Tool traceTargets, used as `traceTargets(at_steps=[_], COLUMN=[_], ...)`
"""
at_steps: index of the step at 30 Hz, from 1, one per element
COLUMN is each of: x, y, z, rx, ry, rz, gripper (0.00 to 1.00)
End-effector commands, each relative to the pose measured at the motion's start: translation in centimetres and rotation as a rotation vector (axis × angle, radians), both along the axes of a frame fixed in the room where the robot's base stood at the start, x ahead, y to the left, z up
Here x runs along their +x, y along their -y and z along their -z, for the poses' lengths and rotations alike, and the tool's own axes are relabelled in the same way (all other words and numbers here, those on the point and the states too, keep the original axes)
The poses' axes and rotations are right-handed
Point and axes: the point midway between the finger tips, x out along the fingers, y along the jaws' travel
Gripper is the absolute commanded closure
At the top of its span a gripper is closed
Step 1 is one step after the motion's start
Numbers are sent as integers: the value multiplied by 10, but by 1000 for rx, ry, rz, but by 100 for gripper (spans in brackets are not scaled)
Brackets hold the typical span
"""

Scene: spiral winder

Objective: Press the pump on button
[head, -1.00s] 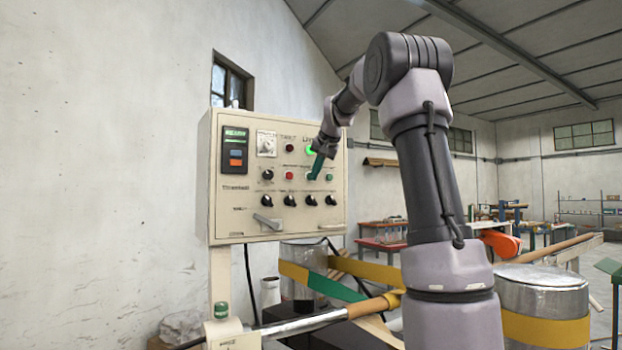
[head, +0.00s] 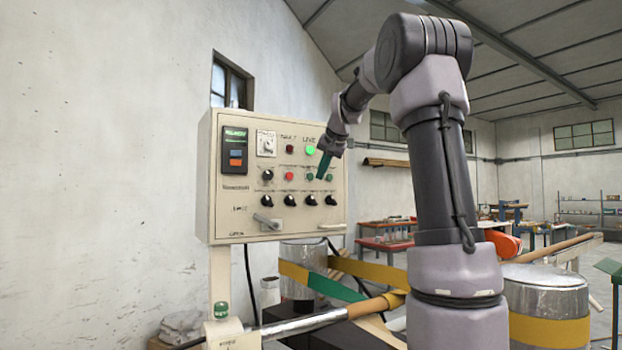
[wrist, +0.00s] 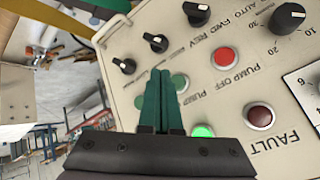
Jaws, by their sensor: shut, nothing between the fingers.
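The control panel (head: 230,205) is a cream box on the left. Its green button beside the red PUMP OFF button (wrist: 223,58) carries a label reading "PUMP", the rest hidden; I take it as the pump on button (head: 309,177). In the wrist view this green button (wrist: 182,83) is partly covered by my fingers. My gripper (head: 321,175) has green fingers, shut and empty, pointing at the panel between this button and another green button (head: 329,177). I cannot tell whether the fingertips touch the panel.
A lit green LIVE lamp (head: 310,150) and dark red FAULT lamp (wrist: 260,116) sit above the button row. Several black knobs (head: 310,200) line the row below. Metal drums with yellow and green belts (head: 560,332) stand below and right.

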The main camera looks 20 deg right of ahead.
Motion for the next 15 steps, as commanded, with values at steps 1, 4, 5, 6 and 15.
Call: traceTargets(at_steps=[1, 4, 5, 6, 15], x=[-6, -16, -18, -22, -29], y=[1, 3, 4, 5, 6], z=[0, 0, 0, 0, 0], rx=[0, 0, 0, 0, -1], ry=[1, 0, 0, 0, -1], rz=[0, 2, 2, 2, 1], gripper=[100, 100, 100, 100, 100])
